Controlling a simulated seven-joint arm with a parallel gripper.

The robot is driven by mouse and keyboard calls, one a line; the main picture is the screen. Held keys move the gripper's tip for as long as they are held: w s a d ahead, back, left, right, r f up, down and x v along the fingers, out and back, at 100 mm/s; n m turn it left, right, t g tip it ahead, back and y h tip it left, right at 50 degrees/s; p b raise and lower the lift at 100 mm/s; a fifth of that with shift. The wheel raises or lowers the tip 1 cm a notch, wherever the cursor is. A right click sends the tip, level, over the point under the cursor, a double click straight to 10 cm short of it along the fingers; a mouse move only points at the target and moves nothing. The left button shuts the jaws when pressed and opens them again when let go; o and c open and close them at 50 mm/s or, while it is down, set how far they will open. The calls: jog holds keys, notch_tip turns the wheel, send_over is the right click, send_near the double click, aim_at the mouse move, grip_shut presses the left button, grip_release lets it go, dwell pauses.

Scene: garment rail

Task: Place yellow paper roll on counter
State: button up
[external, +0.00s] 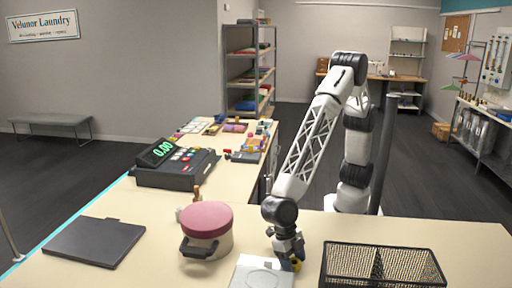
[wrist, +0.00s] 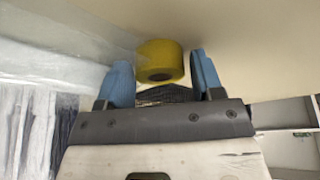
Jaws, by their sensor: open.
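The yellow paper roll (wrist: 160,55) shows in the wrist view between the two blue fingers, its round end with a dark core facing the camera. In the external view only a small part of the roll (external: 296,265) shows below my gripper (external: 287,258), low at the front of the pale counter (external: 150,262). The roll appears to be at the counter surface, though its underside is hidden. My gripper (wrist: 160,72) is open, with one finger on each side of the roll. A narrow gap shows on the right; contact on the left is unclear.
A white flat device (external: 260,275) lies just left of my gripper, and a black mesh basket (external: 382,250) stands just right. A pot with a pink lid (external: 207,220), a black flat slab (external: 97,242) and a cash register (external: 175,165) stand farther left.

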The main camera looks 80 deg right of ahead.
aim_at(294, 262)
jog(key=c, duration=0.7)
jog(key=shift+c, duration=0.2)
jog(key=shift+r, duration=0.15)
notch_tip(294, 262, up, 10)
dwell(0.6)
